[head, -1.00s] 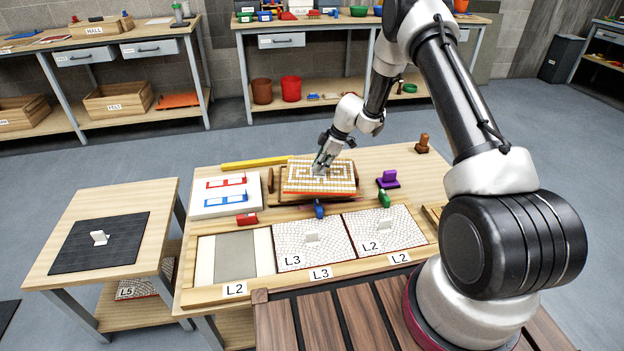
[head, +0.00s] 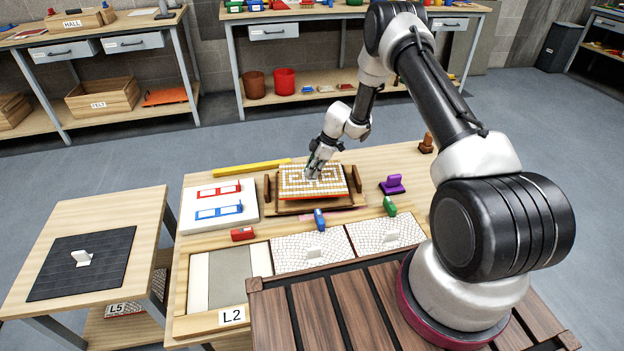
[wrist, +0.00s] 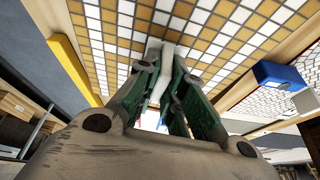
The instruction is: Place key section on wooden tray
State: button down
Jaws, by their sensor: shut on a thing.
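The key section (head: 313,183) is a mosaic panel with a gold-and-white key pattern and a red-orange edge. It lies over the wooden tray (head: 290,207), between the tray's two upright end handles. Whether it touches the tray floor or hangs just above it, I cannot tell. My gripper (head: 312,172) is shut on the panel's upright white grip. In the wrist view the green fingers (wrist: 170,95) stand on both sides of the white grip (wrist: 167,65), with the tiled face (wrist: 110,50) behind. The panel covers much of the tray.
A yellow bar (head: 250,168) lies behind. A white board (head: 219,208) with red and blue parts is left of the tray. Red (head: 242,234), blue (head: 319,219), green (head: 390,206) and purple (head: 393,185) blocks stand around.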

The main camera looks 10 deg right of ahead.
jog(key=shift+f, duration=1.9)
jog(key=c, duration=1.5)
grip_release()
